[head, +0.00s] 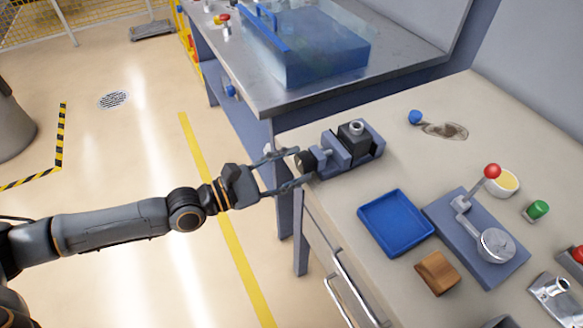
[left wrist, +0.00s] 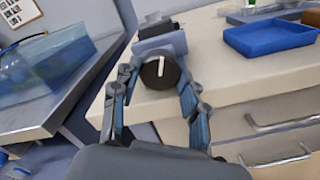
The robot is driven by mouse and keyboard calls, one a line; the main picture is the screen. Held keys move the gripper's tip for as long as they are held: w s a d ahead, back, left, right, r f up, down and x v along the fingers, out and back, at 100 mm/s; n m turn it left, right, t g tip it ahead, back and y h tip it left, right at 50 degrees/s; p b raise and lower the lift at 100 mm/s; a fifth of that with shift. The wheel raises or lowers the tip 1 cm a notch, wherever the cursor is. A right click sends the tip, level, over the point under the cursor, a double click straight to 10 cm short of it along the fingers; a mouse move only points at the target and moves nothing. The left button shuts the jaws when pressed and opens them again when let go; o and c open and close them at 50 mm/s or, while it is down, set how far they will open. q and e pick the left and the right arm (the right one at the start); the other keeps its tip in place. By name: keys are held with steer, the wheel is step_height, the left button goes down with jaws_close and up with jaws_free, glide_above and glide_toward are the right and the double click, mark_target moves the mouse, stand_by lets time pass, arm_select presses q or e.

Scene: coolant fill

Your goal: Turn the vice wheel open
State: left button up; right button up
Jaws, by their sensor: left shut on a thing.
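The vice (head: 348,150) is a blue-grey block with a dark part in its jaws, at the left edge of the beige bench. Its black wheel (head: 305,161) faces left, over the bench edge. In the left wrist view the wheel (left wrist: 161,72) shows a white mark standing nearly upright. My left gripper (head: 283,167) reaches in from the left, with one finger on each side of the wheel, shut on it. The fingers also show in the left wrist view (left wrist: 158,88). The right gripper is in neither view.
A blue tray (head: 396,222) lies right of the vice, near a lever press (head: 478,240) with a red knob and a wooden block (head: 437,272). A metal table (head: 330,92) with a clear tank (head: 312,45) stands behind. Drawer handles (head: 350,290) stick out from the bench front.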

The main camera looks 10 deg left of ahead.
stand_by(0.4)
arm_select(q)
steer(key=o, duration=1.1)
steer(key=shift+o, duration=0.2)
steer(key=shift+s+a, duration=0.1)
steer(key=v, duration=1.2)
steer(key=shift+f, duration=0.1)
